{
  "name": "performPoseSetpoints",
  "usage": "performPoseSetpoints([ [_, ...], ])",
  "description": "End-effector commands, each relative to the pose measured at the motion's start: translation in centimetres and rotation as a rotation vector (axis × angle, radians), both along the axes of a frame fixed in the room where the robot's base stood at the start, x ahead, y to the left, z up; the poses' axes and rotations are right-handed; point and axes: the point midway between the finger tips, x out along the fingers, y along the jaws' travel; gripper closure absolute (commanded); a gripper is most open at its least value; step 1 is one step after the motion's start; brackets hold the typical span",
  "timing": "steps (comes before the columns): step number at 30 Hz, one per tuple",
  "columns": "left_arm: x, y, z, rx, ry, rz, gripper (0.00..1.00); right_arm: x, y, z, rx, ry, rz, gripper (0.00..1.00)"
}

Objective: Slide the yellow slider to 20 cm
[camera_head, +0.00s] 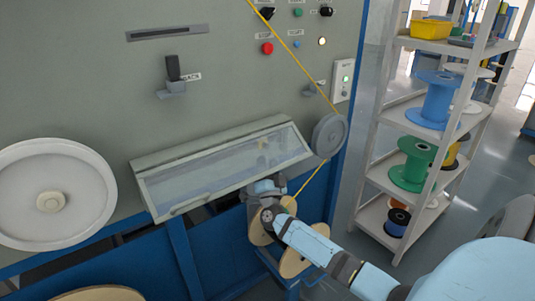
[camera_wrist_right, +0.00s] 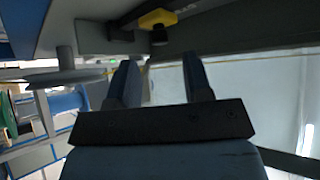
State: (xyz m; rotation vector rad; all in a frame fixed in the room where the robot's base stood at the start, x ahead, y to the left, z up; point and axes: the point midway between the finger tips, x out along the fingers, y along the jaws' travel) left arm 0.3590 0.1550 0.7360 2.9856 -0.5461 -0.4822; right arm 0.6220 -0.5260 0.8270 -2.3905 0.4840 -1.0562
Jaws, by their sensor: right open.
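The yellow slider (camera_wrist_right: 157,18) shows at the top of the right wrist view as a small yellow block on a dark bar, with a dark knob beneath it. It lies beyond my right gripper (camera_wrist_right: 161,72), whose two fingers are apart with nothing between them. In the head view my right arm reaches in from the right to the lower edge of the slanted glass cover (camera_head: 225,172). The gripper's fingertips are hidden there by the cover and wrist, and I cannot make out the slider. My left gripper is not in view.
A grey pulley wheel (camera_head: 330,136) carries a yellow cable (camera_head: 290,52) right of the cover. A wooden spool (camera_head: 305,252) stands beneath my wrist. A large white wheel (camera_head: 50,200) is at left. A shelf (camera_head: 400,105) with coloured spools stands at right.

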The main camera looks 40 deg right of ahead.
Motion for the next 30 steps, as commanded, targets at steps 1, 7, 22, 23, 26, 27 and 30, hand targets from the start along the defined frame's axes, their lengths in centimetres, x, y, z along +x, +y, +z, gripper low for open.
performPoseSetpoints([
  [1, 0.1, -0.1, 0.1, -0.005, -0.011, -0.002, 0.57, 0.7, -0.6, 0.6, -0.002, -0.001, 0.0, 0.54],
  [7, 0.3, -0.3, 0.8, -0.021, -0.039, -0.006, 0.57, 2.3, -1.8, 2.1, -0.001, -0.001, 0.0, 0.54],
  [22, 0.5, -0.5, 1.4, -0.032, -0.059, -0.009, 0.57, 2.9, -2.2, 2.6, 0.0, 0.002, 0.001, 0.72],
  [23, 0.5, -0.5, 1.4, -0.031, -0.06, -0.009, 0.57, 2.9, -2.2, 2.6, 0.0, 0.002, 0.001, 0.79],
  [26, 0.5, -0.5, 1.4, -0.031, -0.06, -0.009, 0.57, 2.9, -2.2, 2.6, 0.0, 0.002, 0.001, 1.0],
  [27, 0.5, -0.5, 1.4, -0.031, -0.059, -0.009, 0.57, 2.9, -2.2, 2.6, 0.0, 0.002, 0.001, 1.0],
  [30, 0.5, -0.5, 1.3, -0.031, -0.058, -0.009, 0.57, 2.9, -2.2, 2.5, 0.0, 0.002, 0.0, 1.0],
])
